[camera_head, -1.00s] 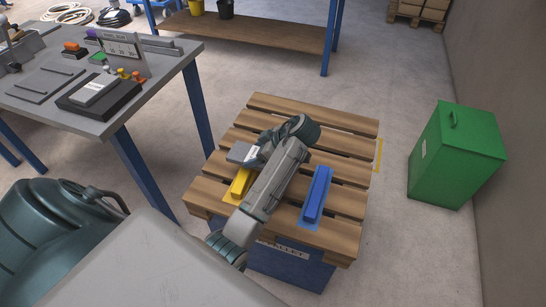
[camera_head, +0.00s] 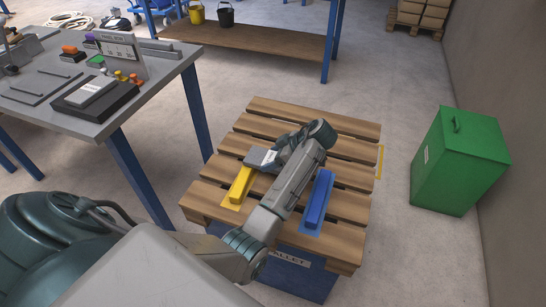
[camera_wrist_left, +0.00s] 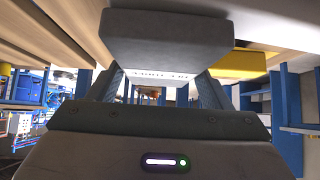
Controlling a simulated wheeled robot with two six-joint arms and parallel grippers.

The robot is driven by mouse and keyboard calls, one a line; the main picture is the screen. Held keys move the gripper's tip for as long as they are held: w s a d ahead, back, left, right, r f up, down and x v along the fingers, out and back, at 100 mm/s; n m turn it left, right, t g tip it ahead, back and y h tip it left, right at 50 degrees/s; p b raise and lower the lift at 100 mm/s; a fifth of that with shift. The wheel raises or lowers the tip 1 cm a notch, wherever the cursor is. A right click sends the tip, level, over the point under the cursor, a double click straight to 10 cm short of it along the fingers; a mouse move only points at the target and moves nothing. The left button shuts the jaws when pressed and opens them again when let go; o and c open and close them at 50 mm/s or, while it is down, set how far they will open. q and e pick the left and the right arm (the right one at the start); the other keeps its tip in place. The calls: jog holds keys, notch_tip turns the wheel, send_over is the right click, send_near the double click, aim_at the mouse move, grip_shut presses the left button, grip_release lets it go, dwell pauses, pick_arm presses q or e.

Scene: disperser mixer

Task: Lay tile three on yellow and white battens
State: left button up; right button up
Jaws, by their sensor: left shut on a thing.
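A grey tile with a white label (camera_head: 262,158) is gripped in my left gripper (camera_head: 280,159) above the pallet (camera_head: 300,113). In the left wrist view the tile (camera_wrist_left: 165,35) spans between the two fingers of my left gripper (camera_wrist_left: 160,74). The yellow batten (camera_head: 240,185) lies on the pallet, just in front of and left of the tile. It also shows in the left wrist view (camera_wrist_left: 237,65), to the right of the tile. I cannot make out a white batten; my left arm covers the pallet between the yellow and blue battens. My right gripper is out of view.
A blue batten (camera_head: 318,200) lies on the pallet, right of my arm. A green cabinet (camera_head: 460,160) stands on the floor to the right. A grey workbench (camera_head: 120,105) with a tray and small parts stands at the left. The pallet's far slats are clear.

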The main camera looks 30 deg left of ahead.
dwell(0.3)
pick_arm(q)
jog(key=o, duration=1)
jog(key=shift+f, duration=0.15)
jog(key=o, duration=0.5)
jog(key=shift+c, duration=0.2)
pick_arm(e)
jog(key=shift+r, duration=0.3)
pick_arm(q)
jog(key=shift+r, duration=0.3)
jog(key=v, duration=0.5)
jog(key=p+v, duration=0.4)
jog(key=v, duration=0.2)
jog(key=shift+d+r+p, duration=0.3)
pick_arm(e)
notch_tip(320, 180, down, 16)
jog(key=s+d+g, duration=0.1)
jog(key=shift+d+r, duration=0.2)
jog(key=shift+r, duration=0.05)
